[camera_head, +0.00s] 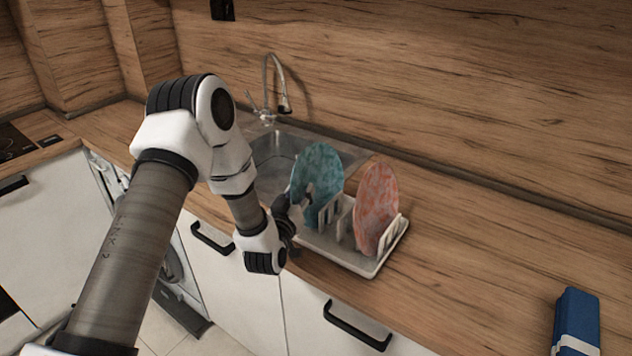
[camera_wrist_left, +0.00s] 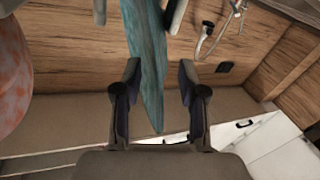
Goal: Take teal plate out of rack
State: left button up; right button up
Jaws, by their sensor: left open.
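The teal plate (camera_head: 318,172) stands upright in the white dish rack (camera_head: 352,262) on the counter. My left gripper (camera_head: 298,205) is at the plate's near left edge. In the left wrist view the plate (camera_wrist_left: 149,75) shows edge-on, with its edge between the two open fingers of my left gripper (camera_wrist_left: 158,88). Gaps show on both sides, so the fingers look apart from the plate. A pink plate (camera_head: 376,208) stands upright in the rack to the right. It also shows at the left of the left wrist view (camera_wrist_left: 14,75). My right gripper is not in view.
A sink (camera_head: 276,150) with a metal faucet (camera_head: 270,85) lies behind and left of the rack. A blue box (camera_head: 576,322) is at the counter's right front. The counter (camera_head: 500,235) right of the rack is clear. Cabinet handles stick out below the counter edge.

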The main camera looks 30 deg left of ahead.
pick_arm(q)
jog(key=shift+s, duration=0.1)
jog(key=shift+s+r, duration=0.1)
jog(key=shift+s, duration=0.05)
jog(key=c, duration=0.3)
grip_shut()
